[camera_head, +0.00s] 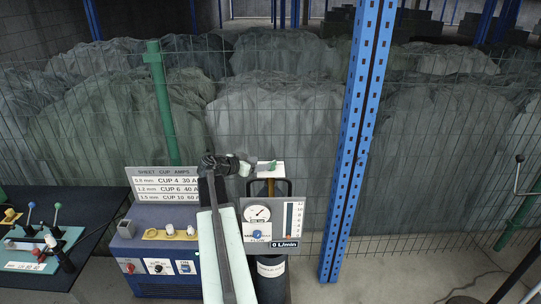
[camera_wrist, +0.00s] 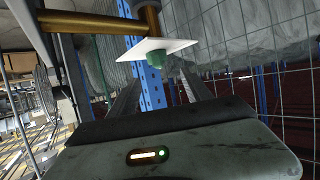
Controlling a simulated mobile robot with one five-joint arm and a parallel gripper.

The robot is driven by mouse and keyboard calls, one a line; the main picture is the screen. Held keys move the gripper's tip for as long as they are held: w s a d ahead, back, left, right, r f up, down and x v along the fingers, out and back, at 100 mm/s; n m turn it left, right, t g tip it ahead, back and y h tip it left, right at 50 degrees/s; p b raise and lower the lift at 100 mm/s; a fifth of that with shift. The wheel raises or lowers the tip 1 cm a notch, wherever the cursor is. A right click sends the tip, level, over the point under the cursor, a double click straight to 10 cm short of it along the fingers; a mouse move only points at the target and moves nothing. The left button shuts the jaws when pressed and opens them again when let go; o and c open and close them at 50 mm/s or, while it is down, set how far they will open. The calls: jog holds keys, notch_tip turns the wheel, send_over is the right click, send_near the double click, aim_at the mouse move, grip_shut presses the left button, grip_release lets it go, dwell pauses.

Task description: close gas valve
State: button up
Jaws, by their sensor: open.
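The gas valve shows as a green knob (camera_wrist: 155,58) under a white square plate (camera_wrist: 158,47) on a brass fitting (camera_wrist: 85,22) in the wrist view. In the head view the white plate (camera_head: 262,168) and a bit of green sit above the brass stem on top of the dark gas cylinder (camera_head: 270,283). My gripper (camera_head: 245,167) is just left of the valve. In the wrist view my gripper (camera_wrist: 160,84) is open, with the knob ahead, roughly between its finger lines. I cannot tell whether the fingers touch it.
A gauge panel (camera_head: 268,222) reading "0 L/min" stands before the cylinder. A blue welding machine (camera_head: 157,255) with a cup-and-amps sign (camera_head: 164,184) is left. A blue upright post (camera_head: 356,140) stands right, before a wire fence and covered piles. A dark table (camera_head: 75,200) with levers is far left.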

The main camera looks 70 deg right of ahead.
jog(key=shift+d+f, duration=0.35)
jog(key=b+x, duration=0.3)
jog(key=x, duration=0.3)
jog(key=shift+s+d+f, duration=0.15)
jog(key=shift+d+f, duration=0.05)
jog(key=shift+d, duration=0.1)
